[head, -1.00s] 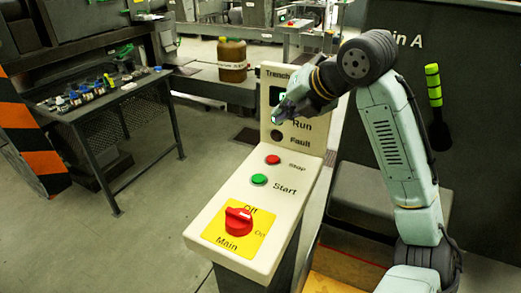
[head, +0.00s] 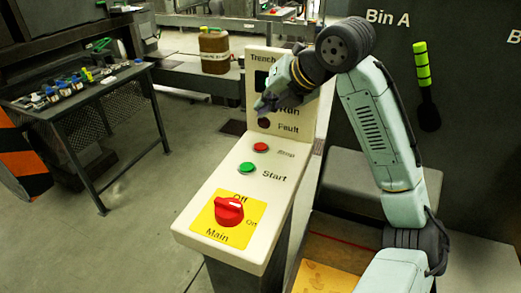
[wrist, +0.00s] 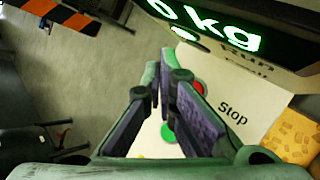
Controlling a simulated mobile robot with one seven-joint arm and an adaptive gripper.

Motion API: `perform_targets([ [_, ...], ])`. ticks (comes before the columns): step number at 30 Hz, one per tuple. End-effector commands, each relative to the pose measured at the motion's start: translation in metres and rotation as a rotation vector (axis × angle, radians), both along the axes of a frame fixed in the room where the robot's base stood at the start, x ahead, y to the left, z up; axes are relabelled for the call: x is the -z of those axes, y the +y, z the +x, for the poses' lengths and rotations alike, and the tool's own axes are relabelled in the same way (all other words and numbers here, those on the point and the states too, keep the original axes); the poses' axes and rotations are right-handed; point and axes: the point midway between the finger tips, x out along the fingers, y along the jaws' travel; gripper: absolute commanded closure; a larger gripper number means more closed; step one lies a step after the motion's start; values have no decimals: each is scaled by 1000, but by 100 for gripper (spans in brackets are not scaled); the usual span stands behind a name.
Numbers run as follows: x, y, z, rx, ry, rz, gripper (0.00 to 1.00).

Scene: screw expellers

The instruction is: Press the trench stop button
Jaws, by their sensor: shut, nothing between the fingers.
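The red stop button (head: 260,147), with the word Stop beside it, is on the sloping top of the cream control panel (head: 200,195). In the wrist view the red button (wrist: 199,88) is partly hidden behind the right finger. My gripper (head: 264,105) is shut and empty, in front of the panel's upright face, above and beyond the stop button and apart from it. In the wrist view its fingertips (wrist: 158,76) are together, left of the red button.
The green start button (head: 247,168) and the red main switch (head: 229,211) on a yellow plate are nearer on the panel. The upright face carries a display (wrist: 205,20) reading kg and Run and Fault labels. A dark bin wall (head: 465,130) stands right.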

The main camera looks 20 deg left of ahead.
Motion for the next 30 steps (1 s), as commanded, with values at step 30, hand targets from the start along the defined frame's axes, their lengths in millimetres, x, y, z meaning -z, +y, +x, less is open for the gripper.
perform_targets([
  [30, 66, 0, 0, 0, 0, 0, 100],
])
